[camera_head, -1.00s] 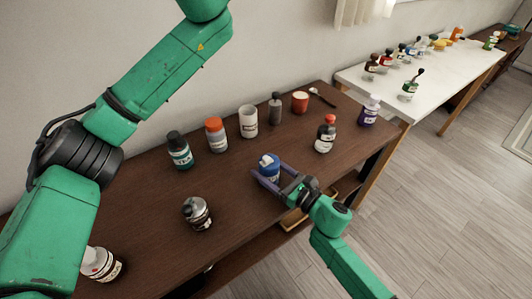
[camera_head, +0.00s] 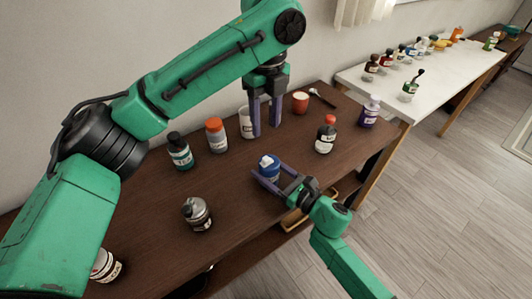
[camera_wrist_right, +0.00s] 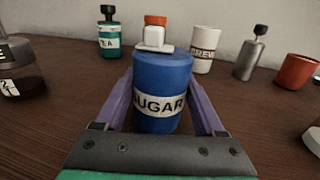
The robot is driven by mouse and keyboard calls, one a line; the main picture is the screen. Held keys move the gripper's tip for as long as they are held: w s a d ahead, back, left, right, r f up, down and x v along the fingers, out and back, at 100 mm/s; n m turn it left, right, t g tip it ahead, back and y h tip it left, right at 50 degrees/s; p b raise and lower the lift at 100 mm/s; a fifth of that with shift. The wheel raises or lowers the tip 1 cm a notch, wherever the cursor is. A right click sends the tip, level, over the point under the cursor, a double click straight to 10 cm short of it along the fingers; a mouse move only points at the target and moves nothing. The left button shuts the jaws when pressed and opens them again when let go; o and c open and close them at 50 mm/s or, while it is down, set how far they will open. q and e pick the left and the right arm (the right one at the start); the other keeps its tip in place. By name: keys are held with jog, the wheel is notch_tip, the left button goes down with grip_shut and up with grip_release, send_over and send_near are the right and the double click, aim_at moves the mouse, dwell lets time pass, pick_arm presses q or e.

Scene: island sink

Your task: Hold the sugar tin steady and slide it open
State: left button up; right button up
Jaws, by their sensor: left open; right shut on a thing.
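The sugar tin (camera_head: 268,172) is blue with a white piece on its top and stands upright on the dark wooden table. In the right wrist view the tin (camera_wrist_right: 162,88) shows a SUGAR label and a pale slab-like piece (camera_wrist_right: 154,47) on its top. My right gripper (camera_head: 269,177) is shut on the tin from the front, one finger on each side; its fingers also show in the right wrist view (camera_wrist_right: 160,105). My left gripper (camera_head: 266,134) points down, open and empty, above the table behind the tin and apart from it.
A teal TEA bottle (camera_head: 180,152), an orange-capped jar (camera_head: 216,136) and a white container (camera_head: 246,124) stand behind the tin. A silver-topped jar (camera_head: 198,214) stands front left. The wood around the tin is clear.

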aim_at(266, 158)
pick_arm(q)
notch_tip(266, 158, down, 11)
jog(key=shift+f, duration=0.1)
jog(key=shift+w, duration=0.1)
grip_shut()
dwell(1.3)
